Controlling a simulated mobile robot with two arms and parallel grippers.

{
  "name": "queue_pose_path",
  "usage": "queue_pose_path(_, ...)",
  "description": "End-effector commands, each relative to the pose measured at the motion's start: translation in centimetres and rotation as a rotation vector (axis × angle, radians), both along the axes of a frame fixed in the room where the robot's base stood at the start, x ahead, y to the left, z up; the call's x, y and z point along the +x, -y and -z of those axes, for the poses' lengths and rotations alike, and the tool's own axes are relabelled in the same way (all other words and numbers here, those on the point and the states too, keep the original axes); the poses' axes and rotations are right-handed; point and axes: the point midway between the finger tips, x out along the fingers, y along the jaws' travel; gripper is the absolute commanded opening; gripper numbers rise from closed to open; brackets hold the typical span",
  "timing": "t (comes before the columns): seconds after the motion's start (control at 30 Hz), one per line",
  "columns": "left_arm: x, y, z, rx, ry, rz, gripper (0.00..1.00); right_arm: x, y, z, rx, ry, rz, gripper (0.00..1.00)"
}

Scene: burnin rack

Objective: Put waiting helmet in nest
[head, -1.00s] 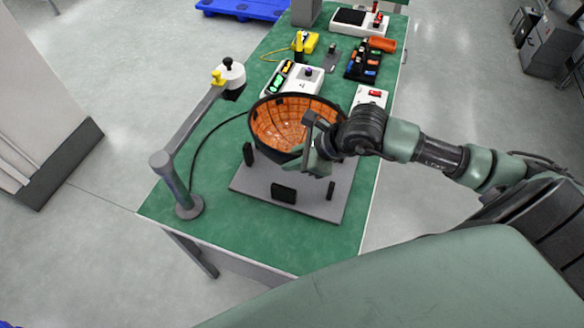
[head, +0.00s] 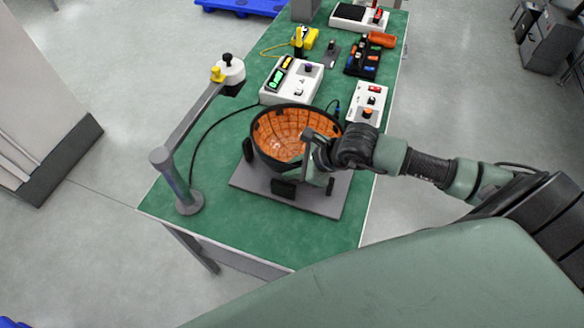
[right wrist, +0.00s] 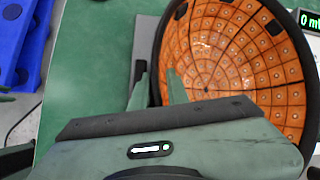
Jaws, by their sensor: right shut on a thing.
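The helmet (head: 278,135) is a dark upturned bowl shape with an orange tiled inside. In the head view it sits low over the grey nest plate (head: 240,181), between the plate's black posts. I cannot tell whether it touches the plate. My right gripper (head: 314,160) is shut on the helmet's rim at its right front side. In the right wrist view the fingers (right wrist: 156,92) straddle the rim, with the orange inside of the helmet (right wrist: 225,50) to the right. My left gripper is not in view.
A grey post with a swing arm (head: 178,180) stands left of the plate. Behind the helmet are a white control box (head: 290,85), a smaller white switch box (head: 368,103) and a black tray of coloured parts (head: 362,62). Green table top is clear at the front.

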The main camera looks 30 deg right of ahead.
Motion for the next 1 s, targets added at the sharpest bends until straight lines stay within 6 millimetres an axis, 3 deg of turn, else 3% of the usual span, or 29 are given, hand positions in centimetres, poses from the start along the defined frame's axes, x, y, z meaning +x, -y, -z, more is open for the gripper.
queue_pose_path(0.27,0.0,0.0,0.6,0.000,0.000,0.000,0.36,0.1,0.0,0.4,0.000,0.004,-0.001,0.00)
queue_pose_path(0.3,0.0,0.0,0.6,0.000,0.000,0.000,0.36,0.0,0.0,0.5,0.000,0.000,0.000,0.18)
queue_pose_path(0.37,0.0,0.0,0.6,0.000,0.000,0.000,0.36,0.0,0.0,0.5,0.000,0.000,0.000,0.35)
queue_pose_path(0.4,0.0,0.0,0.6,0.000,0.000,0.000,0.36,0.0,0.0,0.5,0.000,-0.001,-0.001,0.38)
queue_pose_path(0.73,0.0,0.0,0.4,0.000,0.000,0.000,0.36,-0.1,-0.1,0.4,0.001,-0.004,-0.001,0.38)
queue_pose_path(0.9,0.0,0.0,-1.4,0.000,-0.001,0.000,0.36,-0.1,0.0,-1.2,0.000,-0.004,0.000,0.38)
queue_pose_path(1.0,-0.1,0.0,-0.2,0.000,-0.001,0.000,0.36,-1.3,1.0,-2.1,-0.006,-0.002,-0.002,0.38)
